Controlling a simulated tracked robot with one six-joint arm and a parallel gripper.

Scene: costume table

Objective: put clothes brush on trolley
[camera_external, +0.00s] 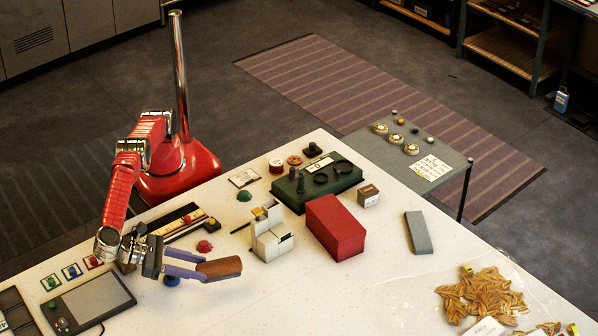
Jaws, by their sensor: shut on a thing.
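The clothes brush (222,267), a brown rounded block, is at the tips of my gripper (203,269). My gripper is shut on it, with the grey-purple fingers at the brush's left end. The brush appears to be above the white table, left of centre; its height is hard to judge. The trolley (382,152), a grey-topped stand with a dark leg, is beyond the table's far right edge. Several small round items and a yellow-white card lie on its top, with bare patches between.
A white and grey organiser (270,243), a red box (335,228) and a dark green tray (290,196) stand between the brush and the trolley. A grey block (418,232) lies farther right. The table (375,270) is clear at centre front.

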